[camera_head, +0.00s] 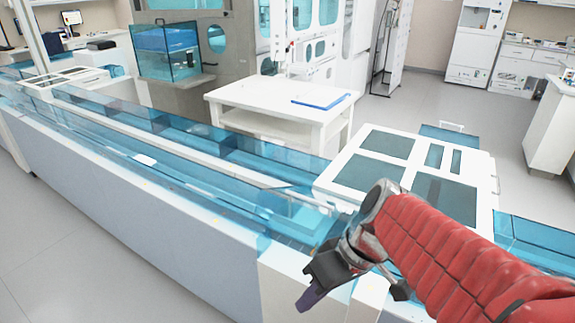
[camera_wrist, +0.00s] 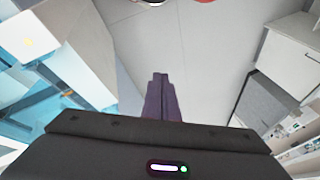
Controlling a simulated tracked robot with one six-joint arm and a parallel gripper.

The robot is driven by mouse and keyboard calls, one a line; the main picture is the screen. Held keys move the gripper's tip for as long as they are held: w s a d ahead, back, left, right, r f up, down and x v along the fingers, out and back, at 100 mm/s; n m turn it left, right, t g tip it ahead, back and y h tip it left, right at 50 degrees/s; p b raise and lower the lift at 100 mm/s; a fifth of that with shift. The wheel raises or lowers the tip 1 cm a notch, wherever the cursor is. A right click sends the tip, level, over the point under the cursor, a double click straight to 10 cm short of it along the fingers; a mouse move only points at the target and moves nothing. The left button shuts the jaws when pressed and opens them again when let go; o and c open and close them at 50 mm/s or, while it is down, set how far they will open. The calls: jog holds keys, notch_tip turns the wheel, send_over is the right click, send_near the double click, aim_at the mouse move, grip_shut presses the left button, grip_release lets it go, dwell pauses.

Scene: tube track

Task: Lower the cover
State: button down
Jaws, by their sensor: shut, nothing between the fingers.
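The track (camera_head: 140,205) is a long white bench topped with clear blue covers. At its near end, a clear blue cover section (camera_head: 295,218) lies just behind and left of my gripper; I cannot tell whether it is tilted up or lies flat. My gripper (camera_head: 308,298) hangs in front of the bench's near side, pointing down and left, apart from the cover as far as I can tell. Its purple fingers are together and empty in the wrist view (camera_wrist: 160,90), which looks toward the floor. My red arm hides part of the track on the right.
A white-framed lid with blue windows (camera_head: 448,163) sits on the track to the right. A white table with a blue clipboard (camera_head: 320,100) stands behind, and a blue tank (camera_head: 165,50) farther back. Grey floor (camera_head: 50,265) is clear at front left. Cabinets (camera_wrist: 282,60) show right in the wrist view.

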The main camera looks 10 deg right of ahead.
jog(key=r+m+t+h, duration=0.1)
jog(key=d+r+m+t+h, duration=0.1)
jog(key=r+h, duration=0.1)
jog(key=d+r+m+t+h, duration=0.1)
jog(key=r+t, duration=0.1)
jog(key=shift+s+m+h, duration=0.35)
jog(key=shift+m+h, duration=0.05)
jog(key=shift+s, duration=0.1)
